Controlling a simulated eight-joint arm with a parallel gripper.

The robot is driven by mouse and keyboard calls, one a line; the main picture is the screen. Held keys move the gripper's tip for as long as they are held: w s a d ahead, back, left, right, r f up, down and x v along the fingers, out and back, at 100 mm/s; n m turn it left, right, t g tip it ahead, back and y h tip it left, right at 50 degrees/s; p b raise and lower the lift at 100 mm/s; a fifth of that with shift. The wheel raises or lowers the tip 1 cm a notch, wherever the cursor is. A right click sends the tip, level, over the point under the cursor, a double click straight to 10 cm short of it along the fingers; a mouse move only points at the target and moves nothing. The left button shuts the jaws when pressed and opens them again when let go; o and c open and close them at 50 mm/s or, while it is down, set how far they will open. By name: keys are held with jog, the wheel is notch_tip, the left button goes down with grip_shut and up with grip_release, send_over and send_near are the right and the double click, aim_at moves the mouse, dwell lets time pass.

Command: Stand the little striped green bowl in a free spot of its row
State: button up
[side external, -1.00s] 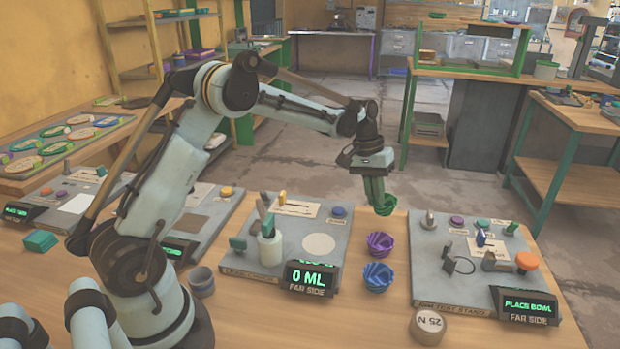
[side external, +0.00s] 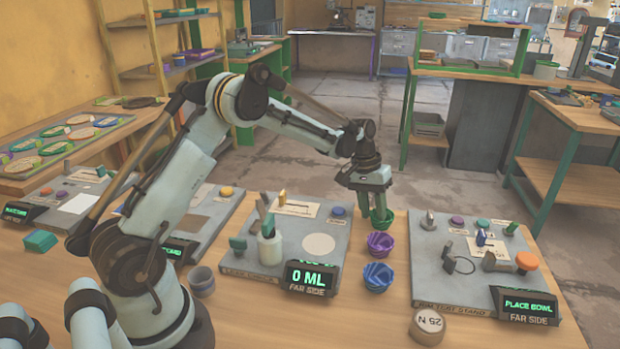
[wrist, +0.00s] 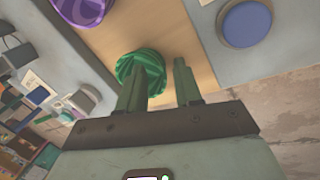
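The little striped green bowl (side external: 381,218) is at the far end of a line with a purple bowl (side external: 380,243) and a blue-violet bowl (side external: 378,277). It also shows in the wrist view (wrist: 150,66), beyond my left finger. My gripper (side external: 374,208) points down at the green bowl. In the wrist view my gripper (wrist: 159,76) has its fingers apart, with bare wood visible between the bowl and the right finger. The left finger overlaps the bowl in the picture; whether it touches is unclear. The purple bowl (wrist: 82,10) is at the wrist view's top left.
A grey station with a 0 ML display (side external: 312,279) stands left of the bowls. A test stand (side external: 455,285) with a PLACE BOWL display (side external: 527,306) stands to the right. A 25 N weight (side external: 428,326) sits in front. A wood strip between the stations is narrow.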

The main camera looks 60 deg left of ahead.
jog(key=shift+r, duration=0.1)
jog(key=v, duration=1.1)
jog(key=s+d+r+m+t+y, duration=0.2)
jog(key=s+d+r, duration=0.4)
jog(key=s, duration=0.3)
jog(key=s+d+f+m+t, duration=0.1)
jog(key=s+d+f+t, duration=0.1)
jog(key=s, duration=0.4)
jog(key=s+d+f+m+t, duration=0.1)
jog(key=s+d+f+t, duration=0.1)
jog(key=s, duration=0.4)
jog(key=shift+d+m+y, duration=0.3)
jog(key=shift+d+y, duration=0.05)
jog(key=shift+y, duration=0.05)
